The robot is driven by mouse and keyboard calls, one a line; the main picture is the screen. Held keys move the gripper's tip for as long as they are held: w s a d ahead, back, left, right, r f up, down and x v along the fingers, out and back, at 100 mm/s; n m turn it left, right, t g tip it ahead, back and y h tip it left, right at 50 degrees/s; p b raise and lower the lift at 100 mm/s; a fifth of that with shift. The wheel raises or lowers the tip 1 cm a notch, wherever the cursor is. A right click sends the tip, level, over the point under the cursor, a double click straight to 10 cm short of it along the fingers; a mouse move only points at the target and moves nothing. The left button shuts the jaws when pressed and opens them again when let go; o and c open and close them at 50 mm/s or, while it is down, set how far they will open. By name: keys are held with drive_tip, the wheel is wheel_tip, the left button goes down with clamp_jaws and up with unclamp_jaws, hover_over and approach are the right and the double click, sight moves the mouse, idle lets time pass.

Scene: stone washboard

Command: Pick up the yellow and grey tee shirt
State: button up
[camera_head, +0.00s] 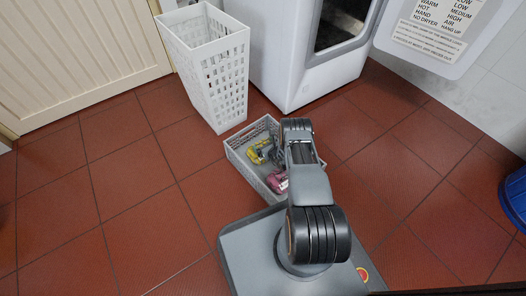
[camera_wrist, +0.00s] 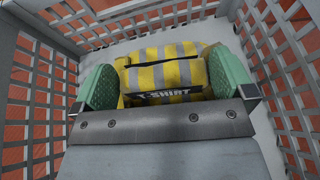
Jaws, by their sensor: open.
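The yellow and grey tee shirt (camera_wrist: 160,75) is a folded striped bundle with a "T-SHIRT" label. It lies inside a low grey basket (camera_head: 245,169), and it shows in the head view (camera_head: 260,152) at the basket's left part. My gripper (camera_wrist: 172,88) is inside the basket with its green fingers apart, one on each side of the shirt. I cannot tell whether the fingers touch it. The gripper's body covers the near part of the shirt in the wrist view. In the head view my arm hides the gripper's tips and part of the basket.
A pink item (camera_head: 278,181) lies in the same basket. A tall white basket (camera_head: 222,80) stands behind it, beside a white machine (camera_head: 300,60) with an open door. A blue object (camera_head: 515,198) is at the right edge. The tiled floor at left is clear.

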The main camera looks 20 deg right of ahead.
drive_tip(key=shift+c, duration=0.3)
drive_tip(key=c, duration=1)
drive_tip(key=shift+c, duration=0.3)
drive_tip(key=shift+r+p, duration=0.3)
drive_tip(key=shift+r, duration=0.25)
wheel_tip(320, 180, up, 2)
drive_tip(key=shift+r+p, duration=0.25)
drive_tip(key=shift+p, duration=0.45)
drive_tip(key=s+r+p, duration=0.8)
drive_tip(key=s+r, duration=0.1)
drive_tip(key=s, duration=0.5)
drive_tip(key=shift+a+r, duration=0.25)
drive_tip(key=shift+a, duration=0.1)
